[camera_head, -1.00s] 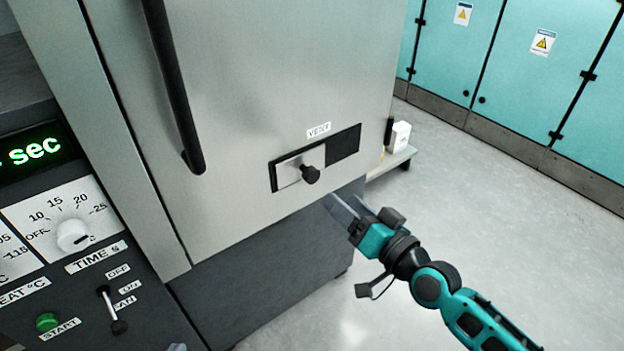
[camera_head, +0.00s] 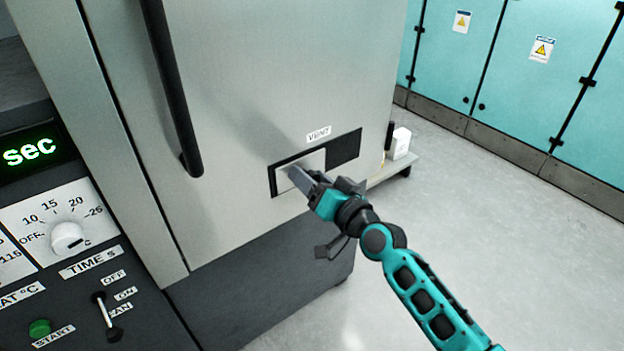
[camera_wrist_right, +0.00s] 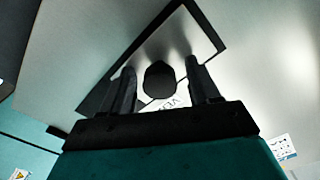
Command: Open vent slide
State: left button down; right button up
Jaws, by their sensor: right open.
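The vent slide (camera_head: 313,157) is a light metal plate in a dark framed slot (camera_head: 345,149) under the VENT label (camera_head: 319,134) on the steel door. The plate covers the left part of the slot; the right part is dark. My right gripper (camera_head: 297,174) is at the plate and hides its black knob in the head view. In the right wrist view, the knob (camera_wrist_right: 159,78) sits between the two open fingers of the right gripper (camera_wrist_right: 160,85), with a gap on each side. My left gripper is not in view.
A black door handle (camera_head: 172,90) is up and left of the vent. A control panel with a dial (camera_head: 68,238) and a green START button (camera_head: 40,328) is at lower left. A low shelf with a white box (camera_head: 400,143) stands right of the door. The floor at right is clear.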

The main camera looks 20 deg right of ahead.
grip_shut()
dwell(0.4)
